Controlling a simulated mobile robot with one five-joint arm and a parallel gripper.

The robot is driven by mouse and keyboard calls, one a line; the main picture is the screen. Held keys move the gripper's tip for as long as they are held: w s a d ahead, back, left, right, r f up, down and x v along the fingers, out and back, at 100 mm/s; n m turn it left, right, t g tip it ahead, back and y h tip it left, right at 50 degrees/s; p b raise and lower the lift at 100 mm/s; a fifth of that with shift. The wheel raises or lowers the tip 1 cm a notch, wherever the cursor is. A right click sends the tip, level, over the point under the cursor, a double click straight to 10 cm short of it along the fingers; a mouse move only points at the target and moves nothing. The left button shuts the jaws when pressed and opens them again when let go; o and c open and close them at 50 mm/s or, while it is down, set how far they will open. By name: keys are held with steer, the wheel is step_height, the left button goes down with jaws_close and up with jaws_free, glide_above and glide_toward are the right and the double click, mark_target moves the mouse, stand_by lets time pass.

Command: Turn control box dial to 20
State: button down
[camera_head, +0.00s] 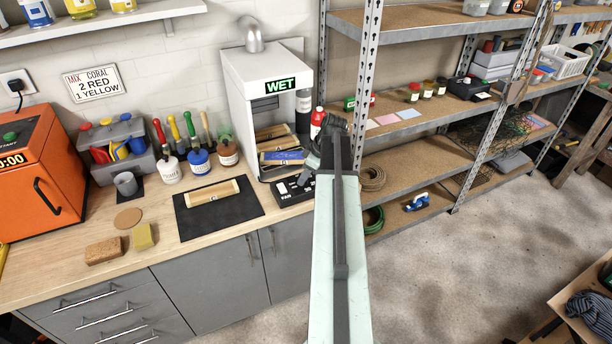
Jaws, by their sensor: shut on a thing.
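The control box (289,192) is a small black box with white lettering. It lies at the right end of the wooden workbench, in front of the white cabinet with the green WET sign. My arm reaches out from the bottom of the view, and my gripper (309,171) points down at the right part of the box. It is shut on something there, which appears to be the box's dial. The dial and its scale are hidden by the gripper or too small to read, so I cannot tell its setting.
The white WET cabinet (251,78) stands close behind the box, with wooden-handled brushes inside. A red bottle (317,122) stands near my wrist. A metal shelf post (368,60) rises just right of my arm. A black mat (205,223) with a brush lies left.

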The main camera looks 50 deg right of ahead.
steer(key=shift+a+m+h, duration=0.2)
steer(key=shift+m+h, duration=0.3)
steer(key=shift+m, duration=0.6)
steer(key=m+h, duration=0.1)
steer(key=m, duration=0.2)
steer(key=shift+a+m+t, duration=0.15)
steer(key=shift+m+t, duration=0.15)
steer(key=m+h, duration=0.1)
steer(key=m, duration=0.2)
steer(key=m+g+h, duration=0.1)
steer(key=m, duration=0.2)
steer(key=shift+w+h, duration=0.1)
steer(key=shift+h, duration=0.2)
steer(key=m+g, duration=0.1)
steer(key=m, duration=0.2)
steer(key=m+h, duration=0.1)
steer(key=m, duration=0.1)
steer(key=shift+w+a+m+g, duration=0.1)
steer(key=shift+w+m+g, duration=0.05)
steer(key=shift+m+g, duration=0.25)
steer(key=m+g, duration=0.1)
steer(key=m, duration=0.3)
steer(key=shift+h, duration=0.4)
steer(key=shift+m+g, duration=0.7)
steer(key=shift+m, duration=0.4)
